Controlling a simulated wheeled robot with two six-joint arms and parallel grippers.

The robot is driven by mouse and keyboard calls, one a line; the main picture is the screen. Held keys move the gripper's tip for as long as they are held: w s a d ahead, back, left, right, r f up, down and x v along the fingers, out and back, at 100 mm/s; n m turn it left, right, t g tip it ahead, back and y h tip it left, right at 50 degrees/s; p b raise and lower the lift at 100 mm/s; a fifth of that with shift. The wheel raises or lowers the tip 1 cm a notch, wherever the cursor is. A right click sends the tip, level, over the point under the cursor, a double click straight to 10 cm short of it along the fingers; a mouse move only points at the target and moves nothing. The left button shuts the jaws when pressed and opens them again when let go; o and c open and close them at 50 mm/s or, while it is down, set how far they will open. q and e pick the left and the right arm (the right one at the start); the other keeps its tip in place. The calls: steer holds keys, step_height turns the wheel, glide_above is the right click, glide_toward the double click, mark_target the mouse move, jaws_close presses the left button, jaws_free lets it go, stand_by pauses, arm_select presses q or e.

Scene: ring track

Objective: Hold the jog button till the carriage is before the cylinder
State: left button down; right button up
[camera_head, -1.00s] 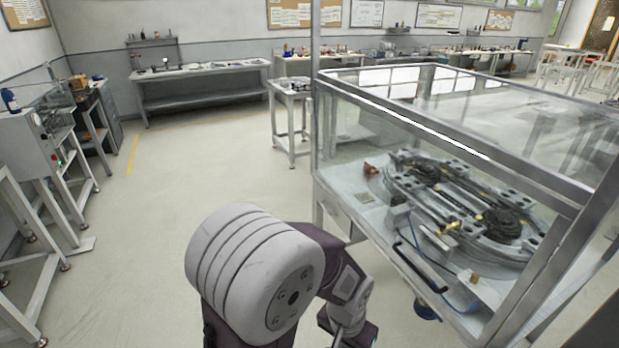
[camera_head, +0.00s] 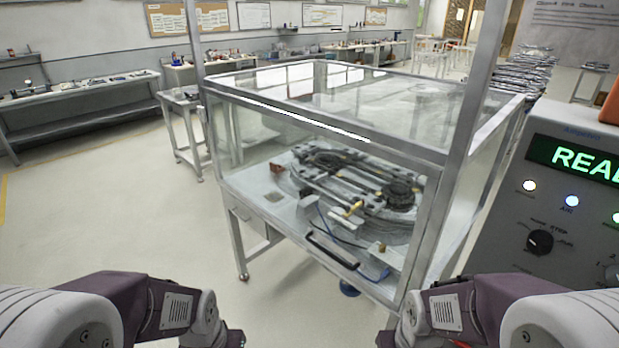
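The ring track (camera_head: 322,165) lies inside a glass-walled enclosure (camera_head: 232,190) in the middle of the view. A dark round part (camera_head: 399,194) sits at its right end. A small yellow-tipped part (camera_head: 352,209) stands at its near side; I cannot tell whether it is the cylinder. I cannot single out the carriage. A grey control panel (camera_head: 505,235) with a green display, cut off after "REA", is at the right. It has lit lamps and a black knob (camera_head: 539,242). I cannot pick out the jog button.
A black handle (camera_head: 332,250) is on the enclosure's near side. A small table (camera_head: 186,100) stands behind the enclosure at left, and a workbench (camera_head: 75,100) lines the far left wall. The floor at left is clear.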

steer(key=shift+c, duration=0.3)
jaws_close()
stand_by(1.6)
